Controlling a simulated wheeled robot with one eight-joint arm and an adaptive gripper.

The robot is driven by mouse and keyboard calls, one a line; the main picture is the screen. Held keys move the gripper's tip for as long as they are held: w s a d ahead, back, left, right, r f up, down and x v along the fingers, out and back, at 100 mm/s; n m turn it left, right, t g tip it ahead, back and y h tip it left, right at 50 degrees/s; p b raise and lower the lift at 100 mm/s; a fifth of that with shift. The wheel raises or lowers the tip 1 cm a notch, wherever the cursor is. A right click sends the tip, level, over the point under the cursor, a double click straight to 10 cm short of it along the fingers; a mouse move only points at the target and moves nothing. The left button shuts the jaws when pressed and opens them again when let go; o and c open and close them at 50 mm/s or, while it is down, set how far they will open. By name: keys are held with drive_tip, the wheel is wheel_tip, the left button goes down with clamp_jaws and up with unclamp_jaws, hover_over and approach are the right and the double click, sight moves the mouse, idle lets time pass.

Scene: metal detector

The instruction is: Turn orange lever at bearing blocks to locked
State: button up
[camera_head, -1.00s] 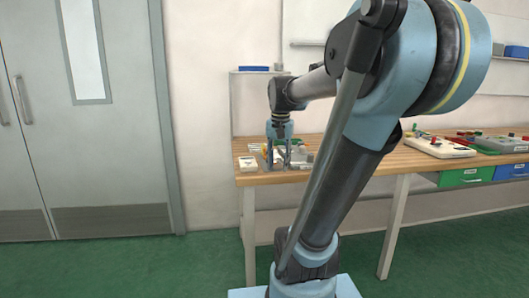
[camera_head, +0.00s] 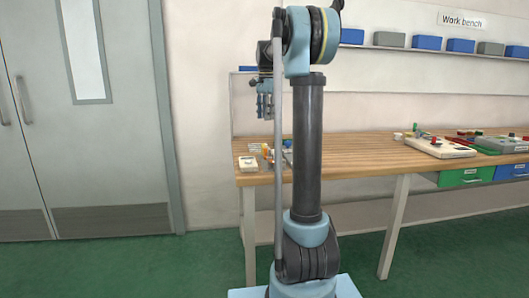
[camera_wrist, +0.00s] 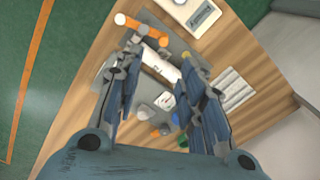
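In the wrist view an orange lever (camera_wrist: 140,28) with a pale round end lies across the top of a grey fixture plate (camera_wrist: 105,75), just beyond my gripper's left fingertip. A pale cylinder (camera_wrist: 160,64) lies on this plate between the fingertips. I cannot clearly tell the bearing blocks or whether the lever is locked. My gripper (camera_wrist: 160,56) is open, with nothing between its fingers. In the head view my gripper (camera_head: 265,106) hangs above the left end of the bench, clear of the small parts there. My arm partly hides them.
The wooden bench (camera_head: 350,145) carries a white box (camera_head: 248,163) at its left end, also seen in the wrist view (camera_wrist: 190,12). Other fixture boards (camera_head: 440,148) stand to the right. A shelf with blue and grey bins (camera_head: 427,43) is on the wall behind.

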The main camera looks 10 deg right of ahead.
drive_tip(key=w, duration=0.1)
approach(265, 149)
drive_tip(key=f, duration=0.6)
drive_tip(key=w+f, duration=0.1)
drive_tip(key=f, duration=0.3)
drive_tip(key=shift+d, duration=0.15)
